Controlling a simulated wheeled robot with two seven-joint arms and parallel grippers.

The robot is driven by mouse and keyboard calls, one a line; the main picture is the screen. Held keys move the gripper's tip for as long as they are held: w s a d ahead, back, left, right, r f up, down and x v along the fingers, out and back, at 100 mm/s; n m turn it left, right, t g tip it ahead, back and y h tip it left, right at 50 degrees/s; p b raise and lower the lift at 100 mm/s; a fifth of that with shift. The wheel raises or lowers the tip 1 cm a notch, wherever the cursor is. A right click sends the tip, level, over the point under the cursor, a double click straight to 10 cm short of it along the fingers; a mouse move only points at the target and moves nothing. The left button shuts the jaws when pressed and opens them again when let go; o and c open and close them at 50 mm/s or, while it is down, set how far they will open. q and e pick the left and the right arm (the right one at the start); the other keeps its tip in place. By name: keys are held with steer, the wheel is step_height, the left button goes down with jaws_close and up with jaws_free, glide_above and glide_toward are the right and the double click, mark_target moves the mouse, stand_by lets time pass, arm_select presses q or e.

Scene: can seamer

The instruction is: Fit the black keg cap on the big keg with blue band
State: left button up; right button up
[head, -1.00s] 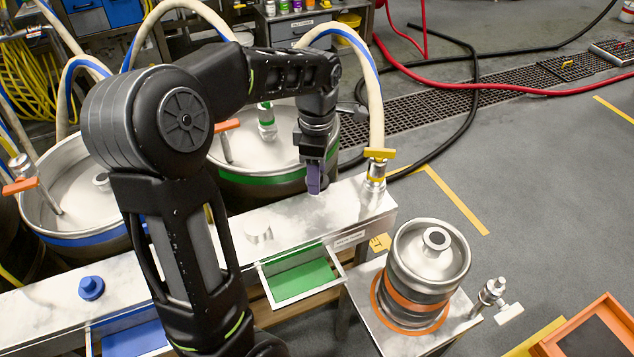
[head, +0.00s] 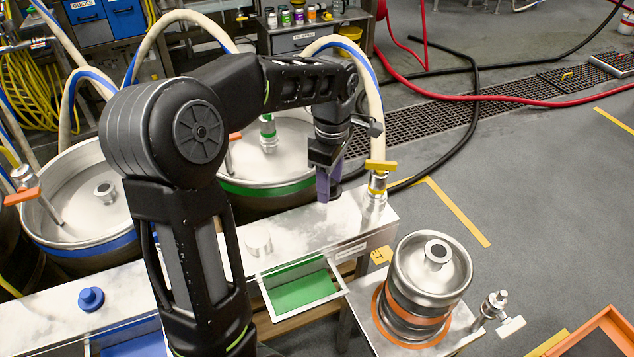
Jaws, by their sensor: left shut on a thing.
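The big keg with the blue band (head: 85,246) stands at the left of the head view. Its top is open to view, with a bare silver neck (head: 106,192) in the middle. My left gripper (head: 328,188) is well to the right of that keg, over the far right part of the metal bench (head: 300,222). It points down and is shut on a small dark thing at its fingertips. This looks like the black keg cap (head: 336,191), mostly hidden by the purple fingers. My right gripper is not in view.
A blue cap (head: 91,299) and a pale cap (head: 258,242) are on the bench. A green-banded keg (head: 230,188) stands behind it. A hose coupler with a yellow handle (head: 381,167) rises right of my gripper. An orange-banded keg (head: 430,275) stands at the front right.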

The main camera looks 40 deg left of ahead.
arm_select(q)
steer(key=w+d+r+m, duration=0.1)
steer(key=w+d+m, duration=0.3)
steer(key=d+m, duration=0.4)
steer(key=w+d+r+m, duration=0.2)
steer(key=w+d+m, duration=0.2)
steer(key=d+m, duration=0.3)
steer(key=m, duration=0.5)
steer(key=shift+w+d+r+m, duration=0.2)
steer(key=shift+w+d+m, duration=0.1)
steer(key=shift+d, duration=0.1)
steer(key=shift+s+a, duration=0.1)
